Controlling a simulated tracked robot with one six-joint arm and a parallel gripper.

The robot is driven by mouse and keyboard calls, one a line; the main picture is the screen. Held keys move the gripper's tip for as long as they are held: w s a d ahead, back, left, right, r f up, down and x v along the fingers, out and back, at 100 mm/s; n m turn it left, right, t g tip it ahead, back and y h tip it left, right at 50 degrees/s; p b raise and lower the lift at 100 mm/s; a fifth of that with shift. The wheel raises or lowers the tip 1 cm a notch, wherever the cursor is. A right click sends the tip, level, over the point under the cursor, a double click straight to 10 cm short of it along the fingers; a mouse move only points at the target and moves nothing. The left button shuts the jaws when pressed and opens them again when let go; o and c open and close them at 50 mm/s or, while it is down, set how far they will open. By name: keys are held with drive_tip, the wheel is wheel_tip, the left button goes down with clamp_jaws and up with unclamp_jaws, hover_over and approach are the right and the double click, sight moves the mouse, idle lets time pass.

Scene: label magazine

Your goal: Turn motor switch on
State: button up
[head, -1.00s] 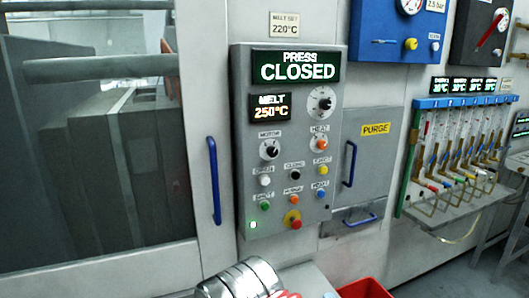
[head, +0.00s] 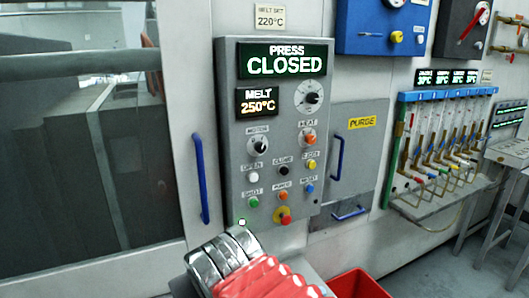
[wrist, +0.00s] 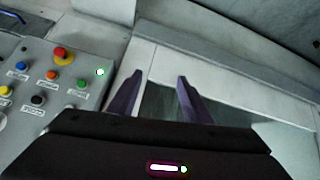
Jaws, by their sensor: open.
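The motor switch (head: 258,146) is a black rotary knob on a round white dial, under a MOTOR label at the left of the grey control panel (head: 232,190). Its exact setting is too small to read. In the wrist view, my gripper (wrist: 159,88) is open and empty, its two dark fingers apart in front of a pale frame and dark glass. The panel (wrist: 62,118) shows at the left of that view, turned nearly upside down, to the side of the fingers. The motor switch does not show there. My gripper's fingers do not show in the head view.
Buttons surround the switch: white OPEN (head: 252,177), black (head: 282,173), green (head: 253,202), and a red-and-yellow stop button (head: 284,214). The HEAT knob (head: 309,139) is close at right. Blue handles (head: 201,178) (head: 337,157) stick out on both sides. A red bin (head: 358,285) stands below.

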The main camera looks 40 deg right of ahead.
drive_tip(key=w+d+r+n+t+h, duration=0.1)
drive_tip(key=w+d+r+n+t, duration=0.1)
drive_tip(key=w+d+r+t, duration=0.6)
drive_tip(key=w+d+r+n+t, duration=0.25)
drive_tip(key=w+d+r, duration=0.45)
drive_tip(key=d+r, duration=0.6)
drive_tip(key=n+g+h, duration=0.1)
drive_tip(key=n, duration=0.1)
approach(262, 149)
drive_tip(key=v, duration=0.5)
drive_tip(key=shift+s+a, duration=0.15)
drive_tip(key=shift+s, duration=0.05)
drive_tip(key=x, duration=1.4)
drive_tip(key=shift+s, duration=0.1)
drive_tip(key=shift+c, duration=0.6)
